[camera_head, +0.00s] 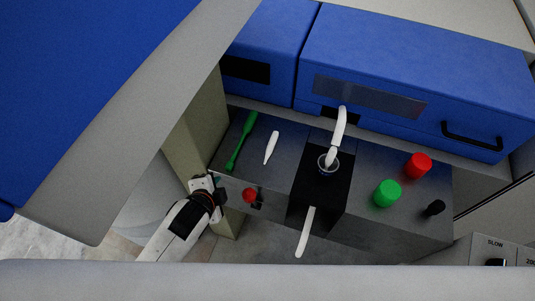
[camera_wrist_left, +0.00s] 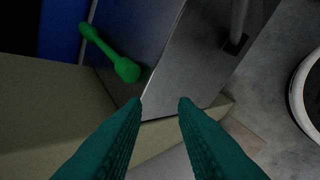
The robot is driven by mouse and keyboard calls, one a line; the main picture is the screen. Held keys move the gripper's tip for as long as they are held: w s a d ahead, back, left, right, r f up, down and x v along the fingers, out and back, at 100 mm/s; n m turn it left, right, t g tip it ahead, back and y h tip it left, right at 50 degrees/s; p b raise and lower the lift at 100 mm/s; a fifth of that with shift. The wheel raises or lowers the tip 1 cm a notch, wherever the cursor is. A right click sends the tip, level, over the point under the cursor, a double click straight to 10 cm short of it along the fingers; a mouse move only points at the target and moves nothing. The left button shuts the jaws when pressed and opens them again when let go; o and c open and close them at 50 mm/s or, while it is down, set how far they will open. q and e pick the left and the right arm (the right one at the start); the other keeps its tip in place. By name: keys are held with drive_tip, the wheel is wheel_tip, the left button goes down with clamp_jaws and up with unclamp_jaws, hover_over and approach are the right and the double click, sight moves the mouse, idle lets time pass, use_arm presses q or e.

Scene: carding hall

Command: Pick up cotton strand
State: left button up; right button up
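A short white cotton strand (camera_head: 271,147) lies on the grey metal deck, right of a green tool. Another white strand (camera_head: 339,128) runs from the blue machine's slot down to a small ring in a black block. A third white length (camera_head: 306,233) hangs below the block's front. My left gripper (camera_head: 213,187) is at the deck's left front corner, apart from all the strands. In the left wrist view its teal fingers (camera_wrist_left: 160,101) are spread with nothing between them; no strand shows there. My right gripper is in neither view.
The green tool (camera_head: 242,140) lies on the deck and shows in the left wrist view (camera_wrist_left: 112,53). A red knob (camera_head: 249,195) sticks out of the front. Red (camera_head: 418,164) and green (camera_head: 387,193) buttons stand at right. Blue covers (camera_head: 420,65) rise behind.

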sight(271, 139)
use_arm(q)
drive_tip(key=w+d+m, duration=0.1)
drive_tip(key=m, duration=0.2)
drive_tip(key=w+d+r+m+t+h, duration=0.1)
drive_tip(key=w+m, duration=0.1)
drive_tip(key=w+d+r+m+t+h, duration=0.1)
drive_tip(key=d+m, duration=0.1)
drive_tip(key=m, duration=0.1)
drive_tip(key=shift+w+r+m, duration=0.25)
drive_tip(key=shift+m, duration=0.05)
drive_tip(key=d+m, duration=0.1)
drive_tip(key=m, duration=0.1)
drive_tip(key=w+d+m+h, duration=0.1)
drive_tip(key=m, duration=0.2)
drive_tip(key=d+r+m+t+h, duration=0.1)
drive_tip(key=m, duration=0.2)
drive_tip(key=shift+w, duration=0.2)
drive_tip(key=m, duration=0.2)
drive_tip(key=d+m+h, duration=0.1)
drive_tip(key=m, duration=0.1)
drive_tip(key=shift+r, duration=0.15)
drive_tip(key=shift+w+d+m+h, duration=0.2)
drive_tip(key=shift+m+h, duration=0.1)
drive_tip(key=shift+m, duration=0.1)
drive_tip(key=x, duration=1.1)
drive_tip(key=shift+w+d+p, duration=0.3)
drive_tip(key=shift+s, duration=0.1)
clamp_jaws()
